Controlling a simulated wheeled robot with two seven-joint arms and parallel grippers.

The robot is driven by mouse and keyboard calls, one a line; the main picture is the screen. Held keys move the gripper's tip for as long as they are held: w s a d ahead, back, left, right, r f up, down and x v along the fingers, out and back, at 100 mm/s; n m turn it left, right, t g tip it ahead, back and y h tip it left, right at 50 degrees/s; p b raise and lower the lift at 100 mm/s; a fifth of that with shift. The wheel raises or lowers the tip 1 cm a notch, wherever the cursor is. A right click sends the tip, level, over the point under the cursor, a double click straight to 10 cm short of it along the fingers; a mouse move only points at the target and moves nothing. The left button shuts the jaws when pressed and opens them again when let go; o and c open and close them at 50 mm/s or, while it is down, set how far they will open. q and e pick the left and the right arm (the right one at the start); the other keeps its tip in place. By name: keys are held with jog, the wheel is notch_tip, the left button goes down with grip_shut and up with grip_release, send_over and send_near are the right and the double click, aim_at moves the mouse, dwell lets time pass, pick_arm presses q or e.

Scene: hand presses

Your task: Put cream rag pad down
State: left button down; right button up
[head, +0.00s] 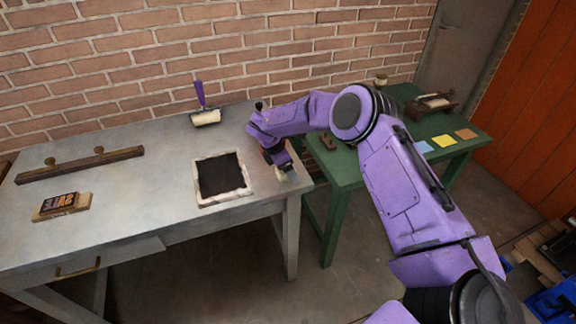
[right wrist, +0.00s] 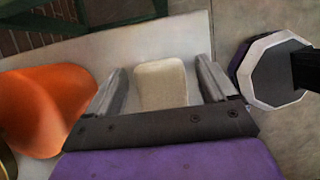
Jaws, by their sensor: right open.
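The cream rag pad (right wrist: 161,86) is a small pale block with rounded corners. In the right wrist view it lies flat on the grey table top (right wrist: 85,55), between the fingers of my right gripper (right wrist: 162,68). The fingers are spread, with a gap showing on each side of the pad. In the head view my right gripper (head: 280,165) is low over the right end of the grey table (head: 130,160). There the gripper largely hides the pad. My left gripper is not in view.
A dark slab with a pale border (head: 237,158) lies just left of the gripper. A purple-handled roller (head: 205,117) stands behind, near the brick wall. A type block (head: 60,204) and long bar (head: 80,166) lie left. A green table (head: 350,178) stands right. The middle-left tabletop is clear.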

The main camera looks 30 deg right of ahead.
jog(key=b+v, duration=0.4)
jog(key=v, duration=0.8)
